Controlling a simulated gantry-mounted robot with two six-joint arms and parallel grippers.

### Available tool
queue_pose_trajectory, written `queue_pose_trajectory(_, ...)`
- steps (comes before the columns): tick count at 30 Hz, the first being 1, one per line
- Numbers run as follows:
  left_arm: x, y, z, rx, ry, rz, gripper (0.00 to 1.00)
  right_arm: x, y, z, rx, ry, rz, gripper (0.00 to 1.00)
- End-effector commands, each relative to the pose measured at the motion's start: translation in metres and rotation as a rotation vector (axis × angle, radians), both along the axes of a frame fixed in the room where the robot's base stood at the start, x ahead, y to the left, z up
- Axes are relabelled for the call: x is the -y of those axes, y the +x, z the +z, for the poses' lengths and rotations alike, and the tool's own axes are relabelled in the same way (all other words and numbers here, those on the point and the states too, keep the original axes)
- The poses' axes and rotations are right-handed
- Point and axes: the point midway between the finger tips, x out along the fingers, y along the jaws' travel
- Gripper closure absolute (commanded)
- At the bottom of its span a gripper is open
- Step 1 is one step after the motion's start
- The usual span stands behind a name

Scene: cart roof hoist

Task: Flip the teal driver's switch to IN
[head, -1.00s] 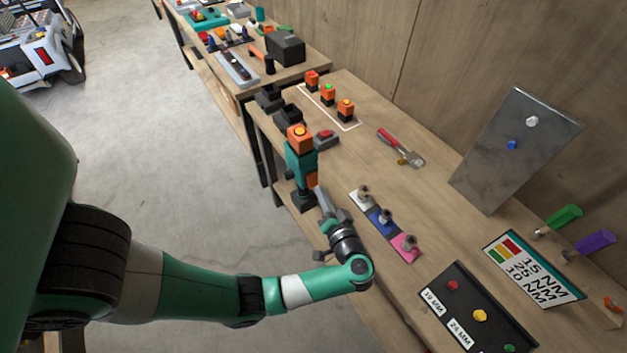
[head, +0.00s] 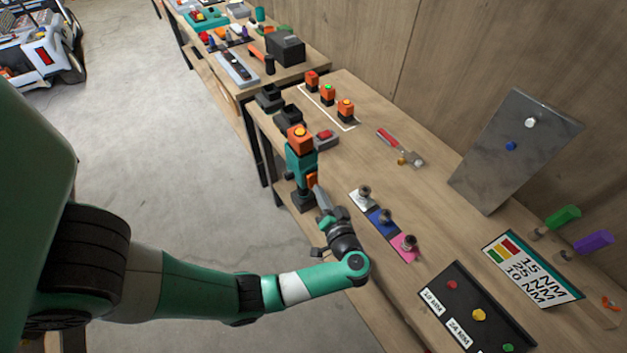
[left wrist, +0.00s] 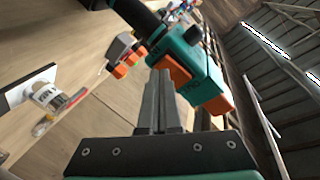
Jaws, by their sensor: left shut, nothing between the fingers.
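The teal driver (head: 301,167) stands upright in a black holder (head: 303,200) at the bench's near edge, with an orange block (head: 299,139) on top. A small orange part (head: 312,181) sticks out on its side facing my gripper. In the left wrist view the driver (left wrist: 180,50) shows tilted, with orange parts (left wrist: 180,76) just beyond my fingertips. My left gripper (head: 318,192) is shut and empty, its tips beside the driver's lower body; it also shows in the left wrist view (left wrist: 159,78). I cannot tell whether the tips touch it. The switch's IN marking is not legible. My right gripper is not in view.
Sockets on white, blue and pink plates (head: 381,220) lie just right of my gripper. A red-handled tool (head: 401,147), orange batteries (head: 328,93) in a white outline and a grey panel (head: 515,150) are farther off. A black board (head: 475,310) lies nearer.

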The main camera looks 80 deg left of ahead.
Motion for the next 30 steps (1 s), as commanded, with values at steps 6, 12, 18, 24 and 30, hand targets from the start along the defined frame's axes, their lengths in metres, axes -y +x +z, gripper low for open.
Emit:
queue_pose_trajectory(6, -0.003, -0.001, 0.0, 0.0, 0.0, 0.0, 1.0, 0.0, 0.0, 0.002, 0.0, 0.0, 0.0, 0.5)
queue_pose_trajectory(12, -0.006, -0.002, -0.001, -0.001, 0.0, 0.0, 1.0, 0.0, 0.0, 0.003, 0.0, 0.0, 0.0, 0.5)
queue_pose_trajectory(18, -0.008, -0.003, -0.002, -0.001, 0.0, 0.0, 1.0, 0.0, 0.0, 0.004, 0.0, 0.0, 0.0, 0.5)
queue_pose_trajectory(24, -0.005, -0.001, 0.0, -0.002, 0.0, -0.002, 1.0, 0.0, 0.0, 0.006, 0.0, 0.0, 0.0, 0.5)
queue_pose_trajectory(30, 0.012, 0.004, 0.004, -0.002, 0.0, -0.003, 1.0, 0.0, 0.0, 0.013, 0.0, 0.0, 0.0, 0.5)
